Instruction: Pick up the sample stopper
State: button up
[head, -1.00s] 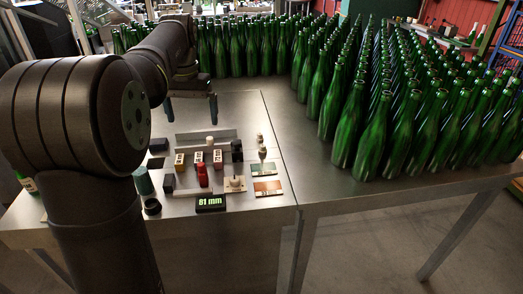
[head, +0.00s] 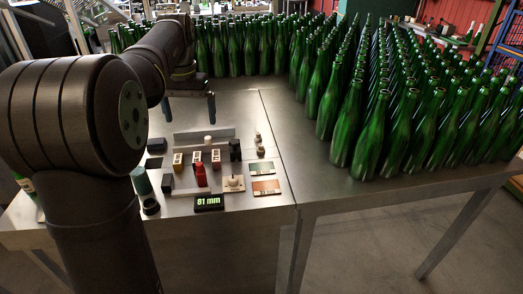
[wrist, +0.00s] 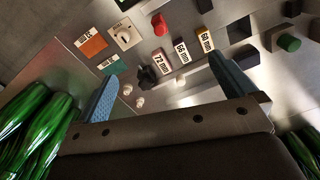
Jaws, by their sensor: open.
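Two small pale stopper-like pieces stand on the steel table at the right of the tool group, a far one (head: 258,138) and a near one (head: 261,150). They also show in the wrist view, one (wrist: 127,89) beside the other (wrist: 140,102), near my left-hand finger. Another pale-topped piece (head: 209,140) stands by the metal strip. I cannot tell which is the sample stopper. My gripper (head: 189,107) is open and empty above the table, back and left of these pieces. In the wrist view its blue fingers are spread wide (wrist: 163,68).
Labelled blocks (head: 197,158), a black knob (head: 235,150), a red piece (head: 201,178), a lever plate (head: 235,184), cards (head: 267,187) and an "81 mm" display (head: 210,203) crowd the table. Green bottles (head: 345,130) stand behind and right. Bare steel lies right of the cards.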

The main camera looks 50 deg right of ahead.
dwell(0.4)
jog(key=c, duration=1)
jog(key=t+h, duration=0.3)
jog(key=h, duration=0.2)
send_near(261, 145)
jog(key=shift+n, duration=0.4)
jog(key=x, duration=0.4)
jog(key=shift+s+d+f, duration=0.2)
jog(key=shift+d, duration=0.05)
jog(key=shift+w+x, duration=0.15)
jog(key=shift+x, duration=1.25)
jog(key=shift+w+x, duration=0.15)
jog(key=shift+x, duration=1.3)
